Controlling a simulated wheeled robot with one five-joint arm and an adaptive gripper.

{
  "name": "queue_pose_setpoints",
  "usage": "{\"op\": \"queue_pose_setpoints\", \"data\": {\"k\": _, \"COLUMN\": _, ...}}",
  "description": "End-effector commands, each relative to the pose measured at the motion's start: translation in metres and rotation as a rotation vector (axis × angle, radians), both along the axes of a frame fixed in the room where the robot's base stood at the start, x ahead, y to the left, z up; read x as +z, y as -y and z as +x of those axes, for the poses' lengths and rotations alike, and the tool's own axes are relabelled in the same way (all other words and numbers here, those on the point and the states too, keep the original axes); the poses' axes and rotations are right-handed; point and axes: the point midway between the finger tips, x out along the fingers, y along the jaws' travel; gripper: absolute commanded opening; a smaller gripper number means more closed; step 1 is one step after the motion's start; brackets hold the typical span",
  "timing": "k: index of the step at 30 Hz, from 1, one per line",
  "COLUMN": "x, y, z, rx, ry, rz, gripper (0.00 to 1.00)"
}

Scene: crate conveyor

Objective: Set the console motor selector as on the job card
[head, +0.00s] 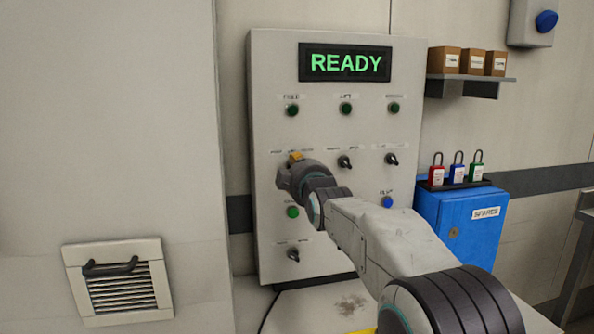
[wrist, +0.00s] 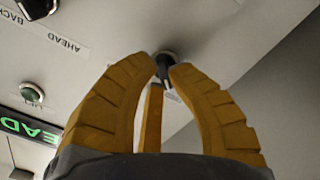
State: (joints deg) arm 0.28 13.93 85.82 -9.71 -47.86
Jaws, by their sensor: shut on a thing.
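The console (head: 335,222) is a pale upright panel with a green READY display (head: 345,64), indicator lights and several black selectors. My gripper (head: 296,157) is at the left selector of the middle row, which it hides in the head view. In the wrist view its yellow fingers (wrist: 163,70) are closed around a black selector knob (wrist: 166,58). The knob's pointer direction and most of its label are hidden. A neighbouring selector (wrist: 37,6) shows upside-down AHEAD and BACK labels. I cannot make out a job card in either view.
Other selectors (head: 344,162) and (head: 391,159) sit to the right of my gripper. A blue SPARES cabinet (head: 460,225) with padlocks (head: 458,168) on top stands right of the console. Small boxes (head: 474,61) sit on a shelf. A vent (head: 120,285) is at lower left.

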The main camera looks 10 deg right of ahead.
Motion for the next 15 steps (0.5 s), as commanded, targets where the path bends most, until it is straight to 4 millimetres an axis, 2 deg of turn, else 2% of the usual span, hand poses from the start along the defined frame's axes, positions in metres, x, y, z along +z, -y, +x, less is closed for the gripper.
{"op": "queue_pose_setpoints", "data": {"k": 3, "x": -0.0051, "y": -0.0002, "z": 0.0002, "rx": 0.001, "ry": 0.002, "rz": 0.057, "gripper": 0.0}}
{"op": "queue_pose_setpoints", "data": {"k": 15, "x": -0.0052, "y": 0.0003, "z": 0.0005, "rx": -0.001, "ry": 0.003, "rz": 0.396, "gripper": 0.0}}
